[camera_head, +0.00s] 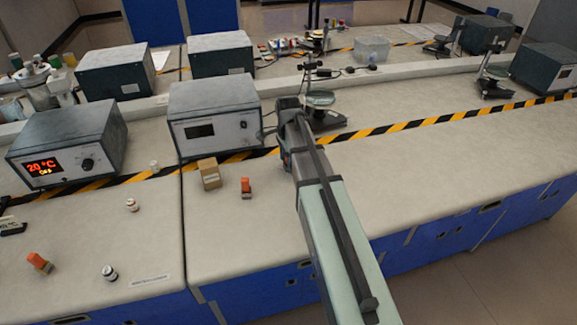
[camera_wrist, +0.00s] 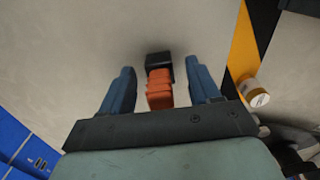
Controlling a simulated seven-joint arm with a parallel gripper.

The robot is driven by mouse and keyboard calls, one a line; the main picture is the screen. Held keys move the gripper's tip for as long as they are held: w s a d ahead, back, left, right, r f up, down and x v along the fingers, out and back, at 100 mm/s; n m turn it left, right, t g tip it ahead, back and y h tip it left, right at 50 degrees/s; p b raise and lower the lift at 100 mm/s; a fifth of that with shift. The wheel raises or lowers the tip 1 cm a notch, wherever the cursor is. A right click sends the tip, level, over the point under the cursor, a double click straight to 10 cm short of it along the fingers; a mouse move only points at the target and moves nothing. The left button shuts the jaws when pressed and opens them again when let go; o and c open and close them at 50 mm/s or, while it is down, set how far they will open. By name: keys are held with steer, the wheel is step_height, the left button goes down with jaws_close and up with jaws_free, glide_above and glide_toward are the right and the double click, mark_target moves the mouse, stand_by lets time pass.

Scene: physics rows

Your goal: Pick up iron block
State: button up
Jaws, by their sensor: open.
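A small block (camera_wrist: 160,88), orange with a black end, shows in the wrist view on the grey bench top, between the two blue fingers of my gripper (camera_wrist: 160,69). The fingers are apart, with a gap on each side of the block. In the head view a similar orange and black piece (camera_head: 246,188) stands on the bench left of my arm, and another (camera_head: 38,262) lies at the front left. I cannot tell from its look whether either is the iron block. My fingers are not clearly seen in the head view.
A small cardboard box (camera_head: 208,173) stands by the yellow-black stripe. A control box (camera_head: 215,117) is behind it, and a heater reading 20 °C (camera_head: 68,143) is at left. The bench right of my arm is clear.

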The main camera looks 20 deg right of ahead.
steer(key=shift+c, duration=0.2)
jaws_close()
stand_by(0.3)
